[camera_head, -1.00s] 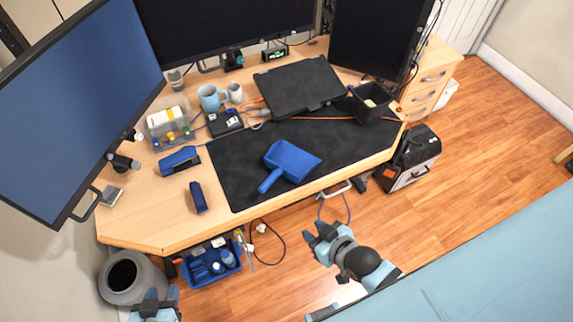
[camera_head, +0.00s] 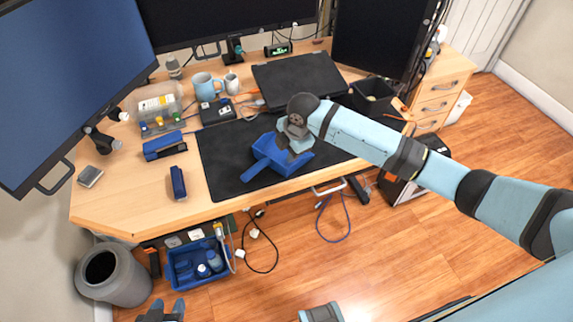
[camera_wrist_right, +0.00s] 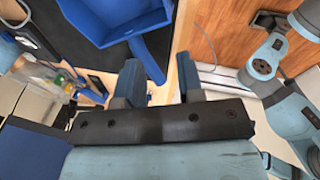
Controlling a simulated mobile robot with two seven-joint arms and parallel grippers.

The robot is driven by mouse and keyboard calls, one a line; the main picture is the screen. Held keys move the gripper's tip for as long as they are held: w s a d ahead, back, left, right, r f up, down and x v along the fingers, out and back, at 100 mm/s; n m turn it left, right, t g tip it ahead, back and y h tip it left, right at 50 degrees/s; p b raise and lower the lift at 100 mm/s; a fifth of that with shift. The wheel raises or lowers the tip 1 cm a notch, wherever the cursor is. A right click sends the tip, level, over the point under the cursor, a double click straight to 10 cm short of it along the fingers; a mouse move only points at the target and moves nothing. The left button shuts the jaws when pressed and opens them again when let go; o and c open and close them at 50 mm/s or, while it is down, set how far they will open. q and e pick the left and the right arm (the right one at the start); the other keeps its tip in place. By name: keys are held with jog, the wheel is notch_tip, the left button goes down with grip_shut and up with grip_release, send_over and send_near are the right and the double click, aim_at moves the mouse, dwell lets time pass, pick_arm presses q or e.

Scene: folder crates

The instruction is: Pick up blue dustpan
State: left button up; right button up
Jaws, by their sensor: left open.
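The blue dustpan (camera_head: 290,165) lies on the black desk mat, its handle pointing to the lower left. My right gripper (camera_head: 293,152) is above the pan and hides part of it. In the right wrist view, the dustpan (camera_wrist_right: 115,20) shows at the top, its handle running down beside the left finger. My right gripper (camera_wrist_right: 160,82) has its fingers apart there, with nothing clearly held between them. My left gripper (camera_head: 162,313) is open at the bottom edge of the head view, below the desk and far from the dustpan.
The black mat (camera_head: 225,160) has a closed laptop (camera_head: 298,80) behind the dustpan. A blue stapler-like item (camera_head: 165,147) and a small dark-blue item (camera_head: 178,183) lie to the left. Monitors border the desk.

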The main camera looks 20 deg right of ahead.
jog(key=w+d+r+n+h, duration=0.1)
jog(key=w+d+r, duration=0.1)
jog(key=d, duration=0.2)
jog(key=b, duration=0.1)
send_over(295, 170)
jog(key=shift+g, duration=0.4)
jog(key=f, duration=0.8)
jog(key=shift+w+d+f, duration=0.1)
jog(key=shift+w+d, duration=0.05)
jog(key=shift+d, duration=0.05)
jog(key=shift+a+f+b, duration=0.15)
jog(key=shift+f+b, duration=0.15)
jog(key=shift+f, duration=2.35)
grip_shut()
